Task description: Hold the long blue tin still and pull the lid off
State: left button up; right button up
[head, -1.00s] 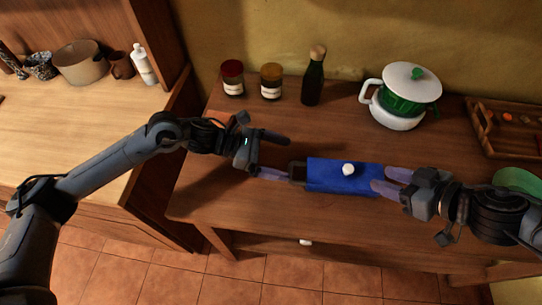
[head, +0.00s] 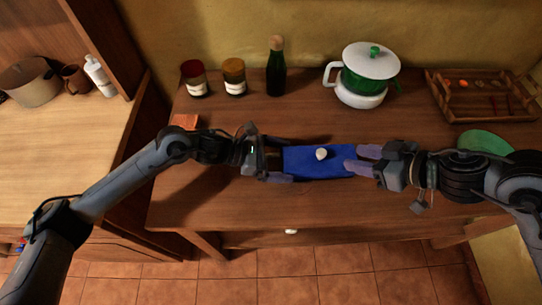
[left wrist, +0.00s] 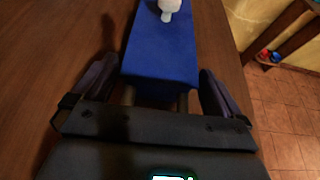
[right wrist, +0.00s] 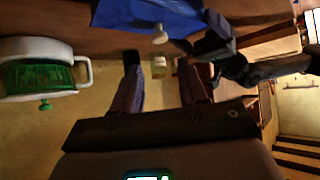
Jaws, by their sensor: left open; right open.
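The long blue tin (head: 300,165) lies lengthwise left to right on the brown table, with a pale knob (head: 321,154) on top. The seam between lid and body cannot be made out. My left gripper (head: 287,160) is open, with one finger on each long side of the tin's left end. The left wrist view shows the blue tin (left wrist: 160,55) between the spread fingers; contact cannot be told. My right gripper (head: 353,159) is open at the tin's right end, fingertips pointing left towards the knob. In the right wrist view, the knob (right wrist: 160,35) is just beyond the fingertips, ungripped.
Behind the tin stand two jars (head: 234,78), a dark bottle (head: 276,70) and a green-and-white pot (head: 370,75). A wooden tray (head: 480,95) is at the back right, and a green plate (head: 486,141) lies near my right arm. The table in front of the tin is clear.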

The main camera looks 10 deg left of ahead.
pick_arm(q)
jog(key=shift+d+f, duration=0.1)
jog(key=shift+d, duration=0.15)
jog(key=shift+c, duration=0.3)
